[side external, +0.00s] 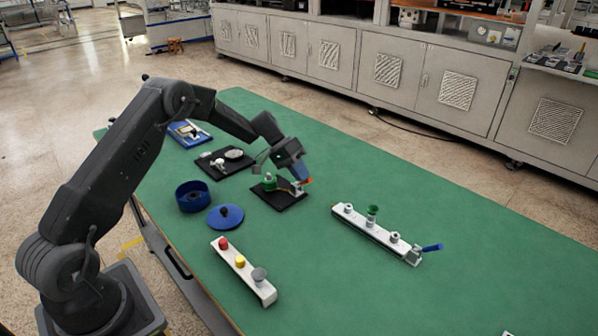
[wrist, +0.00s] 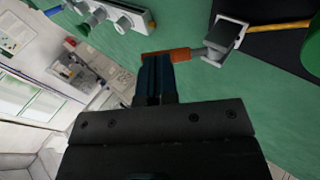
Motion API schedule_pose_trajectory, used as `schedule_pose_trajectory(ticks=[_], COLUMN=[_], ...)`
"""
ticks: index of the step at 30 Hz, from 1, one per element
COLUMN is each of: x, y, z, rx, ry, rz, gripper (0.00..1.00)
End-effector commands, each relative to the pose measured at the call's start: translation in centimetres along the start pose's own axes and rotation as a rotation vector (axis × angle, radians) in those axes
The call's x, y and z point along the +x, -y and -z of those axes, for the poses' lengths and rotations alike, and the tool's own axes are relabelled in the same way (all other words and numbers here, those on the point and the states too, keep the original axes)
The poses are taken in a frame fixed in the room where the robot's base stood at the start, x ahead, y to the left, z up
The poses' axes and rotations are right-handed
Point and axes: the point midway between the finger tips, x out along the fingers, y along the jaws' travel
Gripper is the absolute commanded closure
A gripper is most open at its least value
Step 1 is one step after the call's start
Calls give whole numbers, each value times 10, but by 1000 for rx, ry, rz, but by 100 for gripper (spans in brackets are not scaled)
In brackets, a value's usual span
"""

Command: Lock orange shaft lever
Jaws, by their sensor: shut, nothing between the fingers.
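The orange lever (wrist: 168,54) sticks out from a grey block (wrist: 225,38) joined to a yellow shaft (wrist: 280,27) on a black plate (wrist: 270,10). In the side external view the lever's orange tip (side external: 307,181) shows just beside my gripper (side external: 300,180), and the black plate (side external: 290,199) carries a green round part (side external: 269,183). In the wrist view my gripper (wrist: 155,60) is shut and empty, its dark blue fingertips at the lever's free end. The fingers hide part of the lever; I cannot tell whether they touch it.
A white strip with knobs and a blue handle (side external: 432,247) lies right of the plate. A blue pot (side external: 192,196), its blue lid (side external: 226,217) and a button strip (side external: 243,269) lie nearer. Another black plate (side external: 213,167) is behind. The green table's right side is mostly clear.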

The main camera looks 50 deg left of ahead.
Motion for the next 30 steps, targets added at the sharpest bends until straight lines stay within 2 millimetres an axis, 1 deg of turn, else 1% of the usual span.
schedule_pose_trajectory(ticks=[1,9,20,30], x=[2,17,36,33], y=[-3,-9,-10,-7], z=[0,-3,-7,-6], rx=[10,60,116,110], ry=[1,1,0,0], rz=[33,273,557,553], gripper=[100,100,100,100])
